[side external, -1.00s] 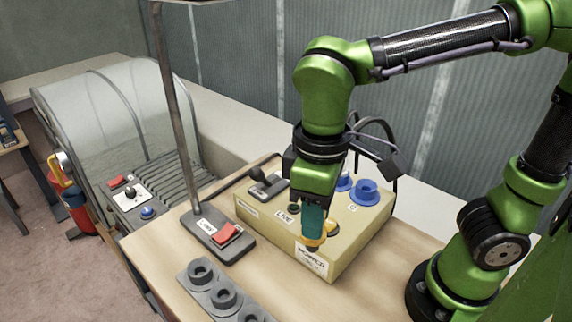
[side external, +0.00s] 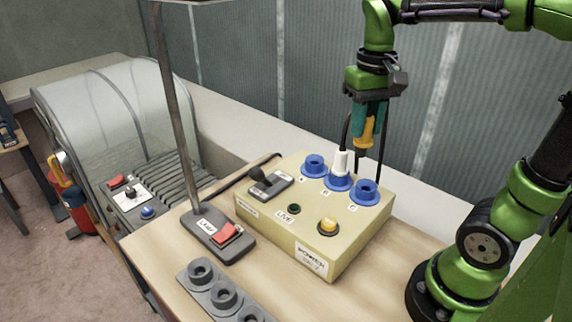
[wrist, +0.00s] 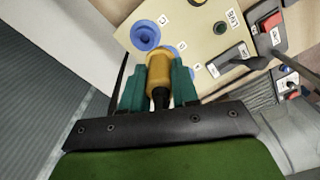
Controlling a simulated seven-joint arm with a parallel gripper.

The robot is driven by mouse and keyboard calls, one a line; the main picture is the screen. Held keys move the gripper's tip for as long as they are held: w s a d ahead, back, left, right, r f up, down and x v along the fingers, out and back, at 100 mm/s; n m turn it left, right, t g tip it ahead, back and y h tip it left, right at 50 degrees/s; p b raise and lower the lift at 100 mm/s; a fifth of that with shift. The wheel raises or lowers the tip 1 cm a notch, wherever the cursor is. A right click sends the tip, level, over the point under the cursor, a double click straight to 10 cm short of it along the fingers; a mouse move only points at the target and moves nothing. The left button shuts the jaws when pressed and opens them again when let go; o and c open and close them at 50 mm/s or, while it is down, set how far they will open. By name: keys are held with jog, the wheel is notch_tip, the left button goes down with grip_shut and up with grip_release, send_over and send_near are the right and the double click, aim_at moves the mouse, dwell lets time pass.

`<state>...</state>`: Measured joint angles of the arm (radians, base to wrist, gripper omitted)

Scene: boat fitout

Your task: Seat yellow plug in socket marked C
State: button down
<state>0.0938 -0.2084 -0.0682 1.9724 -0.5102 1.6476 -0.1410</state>
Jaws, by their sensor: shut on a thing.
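My gripper (side external: 367,121) is shut on the yellow plug (side external: 365,132), which has a dark end pointing down. It holds the plug in the air above the far side of the beige box (side external: 290,220). The plug also shows between the teal fingers in the wrist view (wrist: 159,72). The blue socket marked C (side external: 367,193) is empty, at the right of the row on the box. It shows clearly in the wrist view (wrist: 146,36), just beyond the plug. The plug is apart from it.
A white plug (side external: 341,163) stands in blue socket B (side external: 337,183), close by my gripper. Blue socket A (side external: 314,166) is empty. The box also has a yellow button (side external: 327,227) and a black lever (side external: 263,182). A lamp post (side external: 180,110) rises at left.

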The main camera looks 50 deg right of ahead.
jog(key=s+d+f+m, duration=0.1)
jog(key=d+f, duration=0.2)
jog(key=f, duration=0.5)
jog(key=shift+d+m, duration=0.3)
jog(key=shift+f, duration=2.15)
dwell(1.4)
jog(key=c, duration=0.8)
grip_release()
notch_tip(320, 180, up, 17)
jog(key=shift+f, duration=0.1)
